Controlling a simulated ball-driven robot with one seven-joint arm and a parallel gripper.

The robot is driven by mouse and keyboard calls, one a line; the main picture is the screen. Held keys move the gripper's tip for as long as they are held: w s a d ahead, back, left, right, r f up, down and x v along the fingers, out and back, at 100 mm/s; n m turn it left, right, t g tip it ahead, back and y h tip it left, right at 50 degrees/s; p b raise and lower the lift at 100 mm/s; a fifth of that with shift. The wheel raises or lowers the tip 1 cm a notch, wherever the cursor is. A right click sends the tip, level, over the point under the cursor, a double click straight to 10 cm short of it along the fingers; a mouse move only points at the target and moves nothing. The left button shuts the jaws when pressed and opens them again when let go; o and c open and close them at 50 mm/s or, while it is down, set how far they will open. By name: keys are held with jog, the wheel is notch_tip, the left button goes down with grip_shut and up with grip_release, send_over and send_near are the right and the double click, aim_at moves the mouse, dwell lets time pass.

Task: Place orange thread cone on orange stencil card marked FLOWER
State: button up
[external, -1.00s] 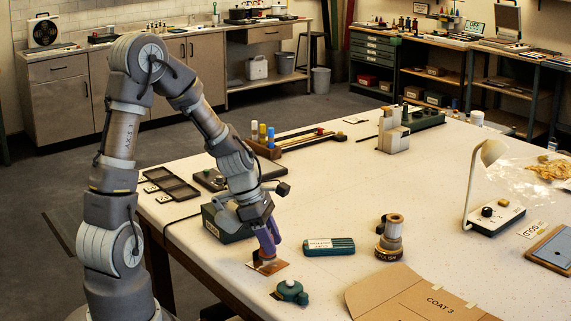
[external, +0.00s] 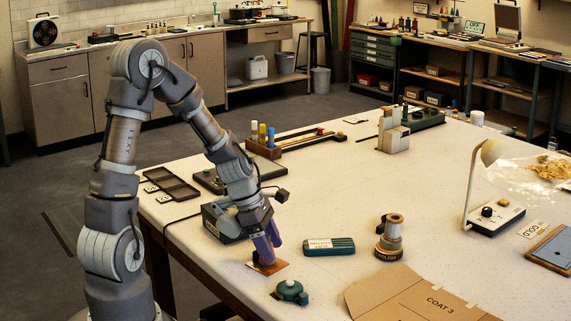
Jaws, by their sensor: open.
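The orange stencil card (external: 279,265) lies flat near the front edge of the table. Its marking cannot be read at this size. A small orange shape (external: 266,258), which looks like the orange thread cone, stands on the card and is mostly hidden by my fingers. My gripper (external: 266,247) points down over the card with its purple fingers open around or just above the cone. I cannot tell whether a finger touches it.
A green case (external: 329,247) lies right of the card, and a green round dispenser (external: 291,292) stands in front. Stacked rolls (external: 390,240) and a brown COAT 3 folder (external: 415,298) are further right. A dark green box (external: 222,228) sits close behind my gripper.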

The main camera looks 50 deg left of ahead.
jog(key=p+v, duration=0.5)
jog(key=v, duration=0.7)
jog(key=w+r+m+t+y, duration=0.15)
jog(key=w+r+m, duration=0.3)
jog(key=r, duration=0.45)
jog(key=w+d+r+m+t+y, duration=0.1)
jog(key=w+r+m+t, duration=0.2)
jog(key=r+m, duration=0.45)
jog(key=w+r+m+t+y, duration=0.1)
jog(key=w+r+m+t, duration=0.2)
jog(key=r, duration=0.8)
jog(key=s+d+r+m+t, duration=0.1)
jog(key=s+r+m+t, duration=0.3)
jog(key=r, duration=0.8)
jog(key=s+d+r+m+t, duration=0.1)
jog(key=r+m, duration=0.6)
jog(key=r, duration=0.5)
notch_tip(320, 180, down, 4)
jog(key=b, duration=0.4)
jog(key=shift+s+a+b, duration=0.1)
jog(key=shift+a+b, duration=0.05)
jog(key=shift+b, duration=0.15)
